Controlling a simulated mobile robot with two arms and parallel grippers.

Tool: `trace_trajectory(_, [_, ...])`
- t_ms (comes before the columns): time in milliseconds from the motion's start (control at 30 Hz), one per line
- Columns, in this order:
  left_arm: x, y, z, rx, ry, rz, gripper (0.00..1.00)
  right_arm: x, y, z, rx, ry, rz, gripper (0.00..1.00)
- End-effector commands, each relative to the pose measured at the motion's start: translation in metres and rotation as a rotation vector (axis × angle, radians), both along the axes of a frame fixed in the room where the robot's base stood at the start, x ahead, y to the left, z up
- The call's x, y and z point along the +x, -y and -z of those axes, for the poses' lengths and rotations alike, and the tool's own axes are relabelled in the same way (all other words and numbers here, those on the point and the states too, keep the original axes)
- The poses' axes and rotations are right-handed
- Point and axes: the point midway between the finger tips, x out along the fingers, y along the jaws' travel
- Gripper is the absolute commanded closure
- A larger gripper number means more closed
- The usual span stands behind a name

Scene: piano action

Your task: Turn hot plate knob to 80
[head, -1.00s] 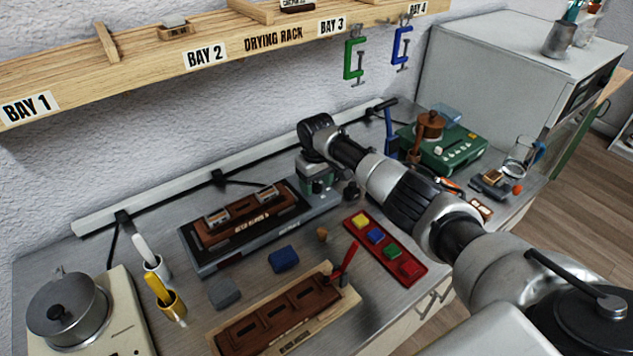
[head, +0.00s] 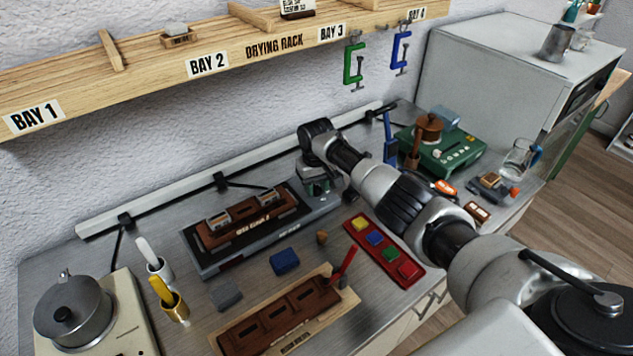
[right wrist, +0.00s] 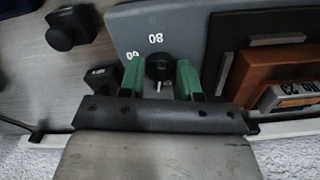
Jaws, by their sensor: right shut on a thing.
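The hot plate (head: 205,268) is a low blue-grey unit with a dark top, near the wall in the head view. Its panel also shows in the right wrist view (right wrist: 185,20), with the label "80" (right wrist: 155,38) above the knob and "60" (right wrist: 132,55) to its upper left. My right gripper (head: 318,192) is at the unit's right end. In the right wrist view its green fingers (right wrist: 172,78) are shut on the round black knob (right wrist: 158,67). A small white mark shows below the knob; I cannot tell if it is the pointer. My left gripper is not in view.
A brown block (head: 245,218) sits on the hot plate. A red tray (head: 405,277) of coloured blocks, a blue block (head: 285,261) and a pot (head: 72,315) are nearby. The drying rack (head: 150,75) overhangs behind.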

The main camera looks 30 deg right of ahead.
Motion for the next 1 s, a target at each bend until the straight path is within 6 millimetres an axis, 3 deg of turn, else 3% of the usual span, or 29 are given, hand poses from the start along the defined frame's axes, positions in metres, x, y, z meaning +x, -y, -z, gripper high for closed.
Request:
trace_trajectory(300, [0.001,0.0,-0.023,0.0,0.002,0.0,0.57,0.0,-0.001,-0.003,0.003,-0.001,0.299,0.91])
trace_trajectory(1000, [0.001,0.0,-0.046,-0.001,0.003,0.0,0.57,0.001,-0.001,-0.002,0.002,0.002,0.964,0.91])
